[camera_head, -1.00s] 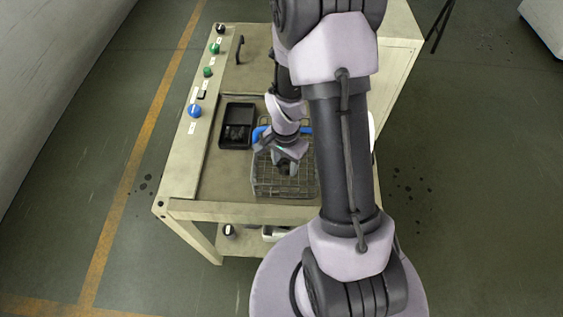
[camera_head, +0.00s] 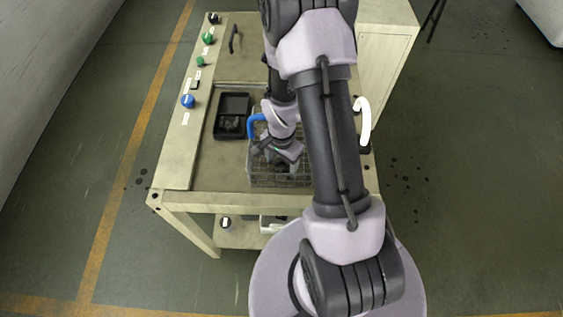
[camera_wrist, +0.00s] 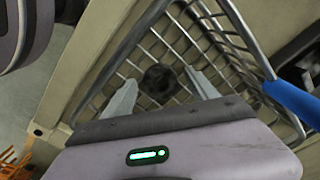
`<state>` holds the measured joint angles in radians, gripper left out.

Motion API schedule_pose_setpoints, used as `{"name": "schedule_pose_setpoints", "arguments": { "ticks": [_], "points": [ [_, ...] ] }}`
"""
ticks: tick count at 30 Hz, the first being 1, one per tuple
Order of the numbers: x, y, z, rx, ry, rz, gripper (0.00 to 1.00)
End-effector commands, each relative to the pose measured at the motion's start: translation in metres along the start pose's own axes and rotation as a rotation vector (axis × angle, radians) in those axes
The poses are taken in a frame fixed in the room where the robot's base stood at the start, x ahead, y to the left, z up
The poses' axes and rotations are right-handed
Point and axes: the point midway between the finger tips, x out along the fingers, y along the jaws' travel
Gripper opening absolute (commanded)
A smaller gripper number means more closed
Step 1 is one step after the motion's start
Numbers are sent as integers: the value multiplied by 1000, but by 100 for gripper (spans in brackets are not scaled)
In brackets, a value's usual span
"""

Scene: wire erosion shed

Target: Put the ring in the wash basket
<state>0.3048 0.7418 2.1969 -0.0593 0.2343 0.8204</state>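The wire wash basket (camera_head: 258,178) with a blue handle (camera_head: 255,125) stands on the bench. My gripper (camera_head: 281,166) is over the basket, pointing down into it. In the wrist view my gripper (camera_wrist: 161,77) has its two pale fingers apart, with a clear gap between them. A dark ring (camera_wrist: 151,79) shows between the fingers against the wire mesh inside the basket (camera_wrist: 253,45). It appears to lie on the basket floor, with neither finger visibly touching it. My arm hides part of the basket in the head view.
A black tray (camera_head: 219,128) with dark pieces sits left of the basket. Knobs, including a blue one (camera_head: 188,101), line the bench's left edge. A white curved tube (camera_head: 365,118) rises at the right. The front bench top (camera_head: 212,178) is clear.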

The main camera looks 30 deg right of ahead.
Motion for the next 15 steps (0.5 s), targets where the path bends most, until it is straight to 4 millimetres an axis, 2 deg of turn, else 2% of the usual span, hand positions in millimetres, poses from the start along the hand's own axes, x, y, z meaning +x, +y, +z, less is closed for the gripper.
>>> {"name": "schedule_pose_setpoints", "arguments": {
  "ticks": [5,15],
  "points": [
    [-8,0,0,0,1,-1,68],
    [-99,-1,-1,0,2,-3,68]
  ]
}}
